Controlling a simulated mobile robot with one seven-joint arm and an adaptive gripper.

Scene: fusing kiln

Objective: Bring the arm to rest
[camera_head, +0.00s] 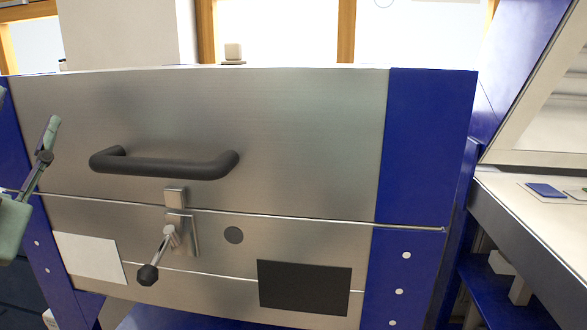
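My gripper (27,108) is at the left edge of the head view, partly cut off by the frame. It has grey-green parts and dark joints. One finger points up and to the right, and part of what looks like the other finger shows at the very edge, with a gap between them. Nothing is seen held in it. It shows in front of the kiln's left side, apart from the black lid handle (165,166). The rest of my arm is out of view.
The steel kiln (300,130) with blue sides fills the middle, its lid down on the body. A latch lever with a black knob (148,274) sticks out at the front. A worktop (535,215) with a blue pad (545,190) stands at the right.

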